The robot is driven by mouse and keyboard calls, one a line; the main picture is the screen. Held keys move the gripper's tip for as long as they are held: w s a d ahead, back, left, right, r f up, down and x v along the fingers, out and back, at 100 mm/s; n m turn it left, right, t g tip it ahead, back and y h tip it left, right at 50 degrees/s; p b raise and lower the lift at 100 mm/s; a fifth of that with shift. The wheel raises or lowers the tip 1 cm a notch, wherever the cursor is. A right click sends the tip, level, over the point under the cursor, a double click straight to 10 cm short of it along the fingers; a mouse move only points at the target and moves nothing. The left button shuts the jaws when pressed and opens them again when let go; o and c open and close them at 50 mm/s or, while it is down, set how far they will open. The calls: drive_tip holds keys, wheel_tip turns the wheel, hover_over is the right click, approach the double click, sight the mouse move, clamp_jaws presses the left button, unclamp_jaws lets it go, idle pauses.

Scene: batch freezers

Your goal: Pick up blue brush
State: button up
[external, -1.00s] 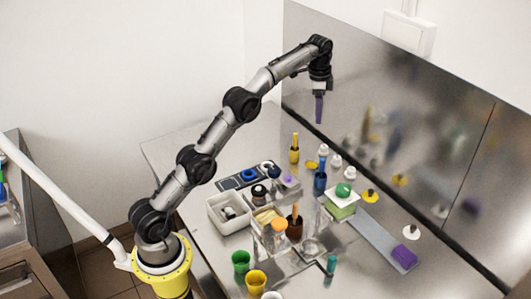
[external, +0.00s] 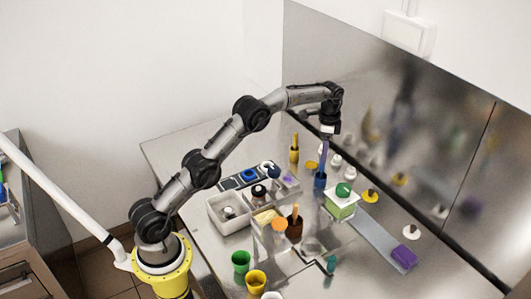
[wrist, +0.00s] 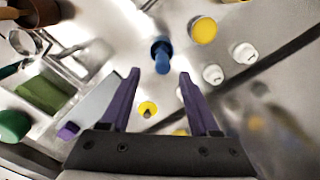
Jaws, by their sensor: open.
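The blue brush (wrist: 162,64) shows in the wrist view as a blue handle shape pointing toward the camera, at a round dark blue cup or base. I cannot tell cup and brush apart clearly. In the external view the blue item (external: 320,181) stands upright on the steel table, just below my gripper (external: 322,166). My gripper (wrist: 158,74) has two purple fingers spread apart with nothing between the pads. It points down, and the blue item lies roughly between and beyond the fingertips. The external view does not show whether they touch.
A yellow cup (external: 294,156) stands to the left, and white bottles (wrist: 245,53) stand close by. A green-and-white block (external: 341,206) is nearer the front. A white bin (external: 229,213) and several cups crowd the table. The steel back wall (external: 420,140) is close behind.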

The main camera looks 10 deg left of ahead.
sight(323, 170)
drive_tip(key=shift+w+a+f, duration=0.1)
drive_tip(key=shift+f, duration=1.2)
drive_tip(key=shift+w+a+f, duration=0.1)
drive_tip(key=shift+f, duration=1.2)
clamp_jaws()
